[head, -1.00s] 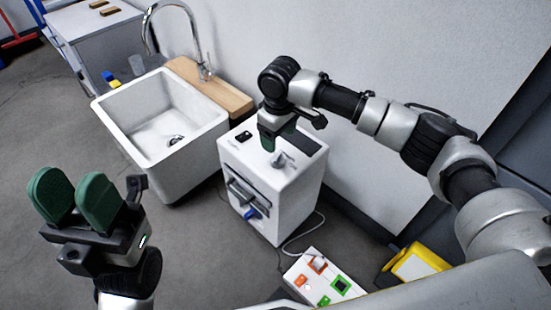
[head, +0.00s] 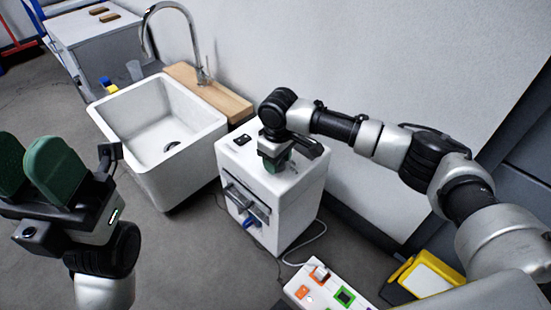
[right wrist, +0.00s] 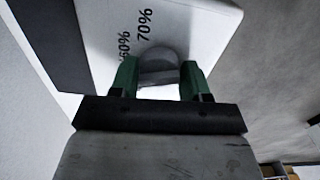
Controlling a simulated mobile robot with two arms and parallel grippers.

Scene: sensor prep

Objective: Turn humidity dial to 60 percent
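The white box-shaped device (head: 292,208) stands on the floor right of the sink. In the right wrist view its grey dial (right wrist: 158,66) sits between my right gripper's (right wrist: 160,82) green fingers, near the printed "60%" and "70%" marks. The fingers are apart on either side of the dial; firm contact cannot be made out. In the head view my right gripper (head: 276,165) points down onto the device's top and hides the dial. The dial's pointer cannot be read. My left gripper (head: 28,172) is open and empty at the left edge.
A white sink (head: 160,135) with a wooden board (head: 208,92) and a tap is left of the device. A panel with coloured buttons (head: 325,288) and a yellow case (head: 427,275) lie in front at right. A cable runs along the floor.

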